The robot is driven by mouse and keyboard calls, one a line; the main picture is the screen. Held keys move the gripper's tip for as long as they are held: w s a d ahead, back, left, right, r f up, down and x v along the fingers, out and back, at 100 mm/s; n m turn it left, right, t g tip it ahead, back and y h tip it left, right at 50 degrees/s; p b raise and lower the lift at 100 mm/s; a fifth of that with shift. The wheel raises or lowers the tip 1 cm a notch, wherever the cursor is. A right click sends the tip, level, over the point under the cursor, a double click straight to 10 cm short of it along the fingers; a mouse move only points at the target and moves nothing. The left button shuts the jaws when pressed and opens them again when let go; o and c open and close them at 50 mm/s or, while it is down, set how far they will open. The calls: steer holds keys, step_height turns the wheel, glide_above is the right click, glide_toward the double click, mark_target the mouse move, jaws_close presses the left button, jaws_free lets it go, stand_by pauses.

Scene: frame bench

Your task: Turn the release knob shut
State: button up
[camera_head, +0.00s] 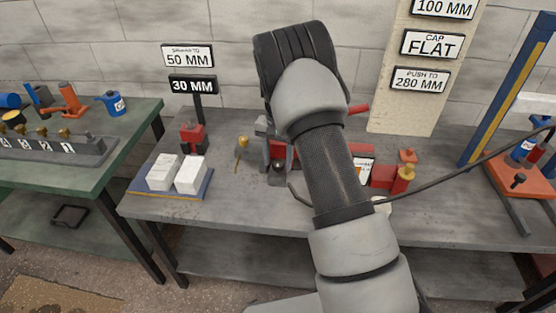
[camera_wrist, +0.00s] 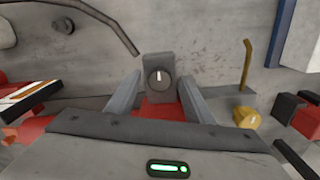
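A dark round knob (camera_wrist: 160,78) with a white pointer mark stands on a grey block (camera_wrist: 159,61) in the wrist view; I take it for the release knob. Its mark points nearly straight up in the picture. My gripper (camera_wrist: 160,90) is open, one finger on each side of the knob with gaps showing. I cannot tell how far above it the fingertips are. The red body (camera_wrist: 160,111) lies below the block. In the head view the knob (camera_head: 278,169) shows beside my arm, which hides most of the red unit and my gripper.
A yellow knob (camera_wrist: 247,118) and a brass rod (camera_wrist: 246,65) stand beside the unit. A blue tray (camera_head: 207,190) holds white blocks. A red-and-yellow piece (camera_head: 403,179) stands right of my arm. Signs (camera_head: 193,85) stand behind.

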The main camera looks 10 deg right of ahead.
mark_target(278, 164)
step_height(278, 164, up, 18)
steer(key=p, duration=0.2)
steer(key=shift+f, duration=0.25)
